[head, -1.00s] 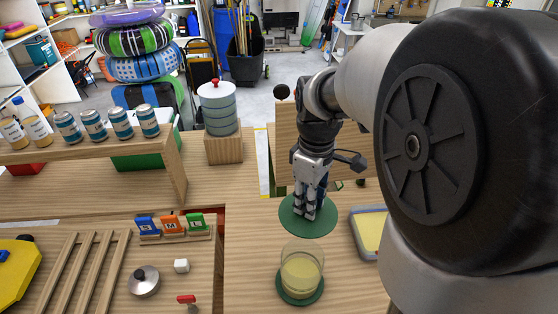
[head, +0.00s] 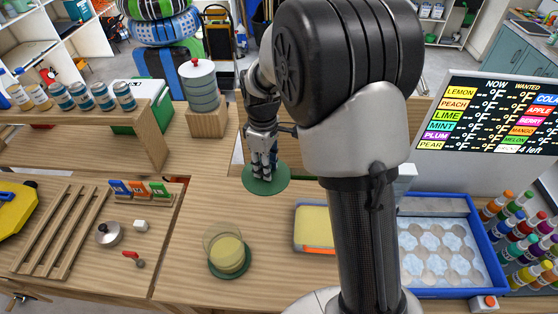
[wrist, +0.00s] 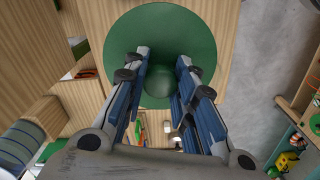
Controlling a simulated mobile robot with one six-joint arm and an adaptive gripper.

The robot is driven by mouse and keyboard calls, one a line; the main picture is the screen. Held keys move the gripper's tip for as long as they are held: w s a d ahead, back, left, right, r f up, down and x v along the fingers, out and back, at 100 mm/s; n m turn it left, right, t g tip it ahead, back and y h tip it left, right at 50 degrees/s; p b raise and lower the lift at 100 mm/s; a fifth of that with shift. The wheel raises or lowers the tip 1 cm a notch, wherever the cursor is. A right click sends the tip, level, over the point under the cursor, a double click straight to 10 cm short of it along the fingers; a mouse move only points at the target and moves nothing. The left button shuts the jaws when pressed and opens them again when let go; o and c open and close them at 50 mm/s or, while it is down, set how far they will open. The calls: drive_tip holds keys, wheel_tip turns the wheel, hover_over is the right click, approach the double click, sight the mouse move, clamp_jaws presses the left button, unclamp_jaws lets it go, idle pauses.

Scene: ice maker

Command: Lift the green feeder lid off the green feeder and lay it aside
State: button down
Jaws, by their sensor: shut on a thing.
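The green feeder lid (head: 265,181) is a flat round green disc below my gripper (head: 263,168). In the wrist view the lid (wrist: 160,35) fills the upper middle, and its round green knob sits between the fingers of my gripper (wrist: 161,92). The fingers are shut on the knob. The lid hides whatever is beneath it, and I see no support touching it. A clear cylinder with yellow contents on a green round base (head: 229,257) stands open-topped on the table, nearer the front. It may be the green feeder; I cannot tell for sure.
A tray with yellow contents (head: 314,227) lies right of the cylinder. A blue-rimmed tray with pale moulds (head: 440,250) and several colored bottles are further right. A striped canister (head: 200,86) stands on a wooden block behind. Bare tabletop (head: 190,222) lies left of the cylinder.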

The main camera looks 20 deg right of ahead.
drive_tip(key=shift+w+a, duration=0.1)
drive_tip(key=shift+a, duration=0.1)
wheel_tip(320, 180, down, 35)
drive_tip(key=b, duration=2.3)
drive_tip(key=shift+d+f+b, duration=0.1)
drive_tip(key=shift+f+b, duration=0.05)
drive_tip(key=shift+b, duration=0.15)
drive_tip(key=shift+f+b, duration=0.4)
drive_tip(key=shift+f, duration=0.15)
drive_tip(key=c, duration=1.8)
unclamp_jaws()
drive_tip(key=o, duration=0.6)
drive_tip(key=shift+c, duration=0.2)
wheel_tip(320, 180, up, 12)
